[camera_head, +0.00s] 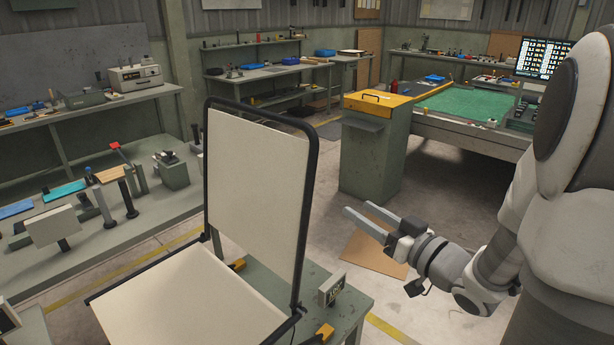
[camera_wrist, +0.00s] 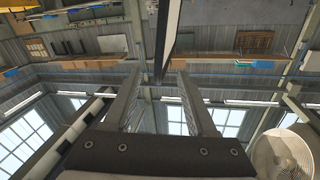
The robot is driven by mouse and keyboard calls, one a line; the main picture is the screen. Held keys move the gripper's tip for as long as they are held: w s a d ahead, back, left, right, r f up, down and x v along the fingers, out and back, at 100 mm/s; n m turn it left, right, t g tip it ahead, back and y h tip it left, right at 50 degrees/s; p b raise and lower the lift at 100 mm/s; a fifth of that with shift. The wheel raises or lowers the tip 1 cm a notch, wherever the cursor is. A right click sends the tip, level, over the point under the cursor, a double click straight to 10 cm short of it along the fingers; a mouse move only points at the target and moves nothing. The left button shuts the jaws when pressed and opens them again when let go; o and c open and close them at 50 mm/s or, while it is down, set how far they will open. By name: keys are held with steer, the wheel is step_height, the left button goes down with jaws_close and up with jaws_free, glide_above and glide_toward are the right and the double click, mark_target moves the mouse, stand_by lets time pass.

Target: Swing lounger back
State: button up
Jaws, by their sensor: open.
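The lounger back (camera_head: 256,180) is a cream panel in a black tube frame, standing nearly upright and leaning slightly. The cream lounger seat (camera_head: 190,295) lies low in front of it, on a green bench. My gripper (camera_head: 358,209) is open and empty, to the right of the back's right-hand tube, with a visible gap in the head view. Its fingers point left toward the back. In the wrist view, the black tube of the back (camera_wrist: 162,45) shows edge-on beyond my gripper (camera_wrist: 160,75), lined up between the two fingertips. I cannot tell the exact distance.
A small box with a display (camera_head: 332,289) stands on the bench corner, below my gripper. A green cabinet with a yellow top (camera_head: 375,150) stands behind. A long bench with tools and levers (camera_head: 120,230) is at left. Open floor lies right of the lounger.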

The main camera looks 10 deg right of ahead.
mark_target(313, 180)
steer(key=x, duration=1.7)
jaws_close()
stand_by(0.8)
